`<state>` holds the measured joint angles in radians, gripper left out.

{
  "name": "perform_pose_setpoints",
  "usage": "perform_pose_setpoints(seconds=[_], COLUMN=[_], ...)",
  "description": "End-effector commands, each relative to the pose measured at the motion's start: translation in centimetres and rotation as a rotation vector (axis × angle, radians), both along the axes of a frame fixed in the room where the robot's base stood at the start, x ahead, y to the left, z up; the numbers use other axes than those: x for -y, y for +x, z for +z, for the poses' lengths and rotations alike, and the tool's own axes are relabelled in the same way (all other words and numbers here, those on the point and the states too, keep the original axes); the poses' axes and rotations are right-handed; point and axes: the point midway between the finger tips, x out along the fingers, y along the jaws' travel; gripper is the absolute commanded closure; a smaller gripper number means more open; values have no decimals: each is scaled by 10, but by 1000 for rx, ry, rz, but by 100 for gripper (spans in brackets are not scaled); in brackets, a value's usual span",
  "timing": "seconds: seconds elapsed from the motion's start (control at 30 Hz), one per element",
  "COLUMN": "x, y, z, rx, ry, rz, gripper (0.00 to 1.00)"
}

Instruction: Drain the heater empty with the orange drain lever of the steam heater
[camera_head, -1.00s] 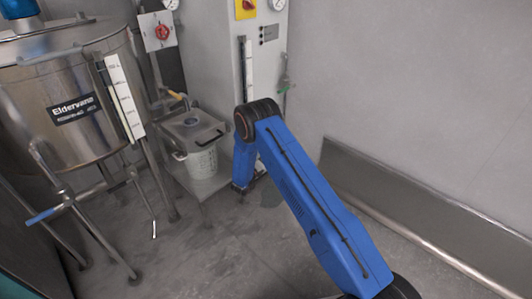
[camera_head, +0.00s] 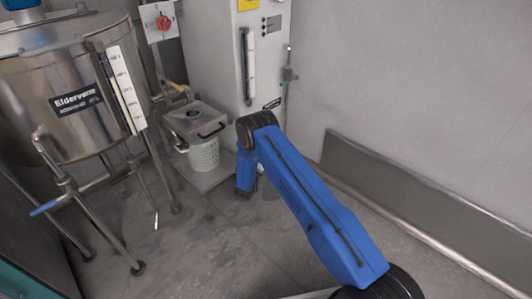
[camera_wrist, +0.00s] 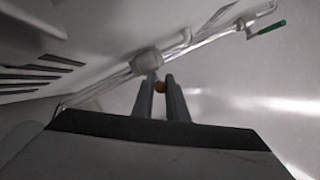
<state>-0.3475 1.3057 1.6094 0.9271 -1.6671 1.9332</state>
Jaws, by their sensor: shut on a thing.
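The steam heater is the tall pale cabinet (camera_head: 215,65) at the upper middle of the head view. A strip of its vented side (camera_wrist: 30,75) appears at the left of the wrist view. A grey valve body (camera_wrist: 147,62) on pipework is just beyond the fingers. In the head view my blue arm reaches down beside the cabinet's foot and hides the gripper and lever.
A green-handled valve shows on the wall-side pipe (camera_head: 289,74) and in the wrist view (camera_wrist: 266,28). A steel tank (camera_head: 70,90) on legs stands left. Floor in front is clear; a wall ledge runs right.

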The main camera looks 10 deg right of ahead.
Motion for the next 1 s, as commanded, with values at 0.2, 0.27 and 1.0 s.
perform_pose_setpoints(seconds=[0.2, 0.27, 1.0], x=[0, 0, -46], y=[0, 0, -65], z=[-1, -1, -20], rx=[-2, -2, -4], ry=[1, 1, 0], rz=[1, 1, 2], gripper=[68, 68, 68])
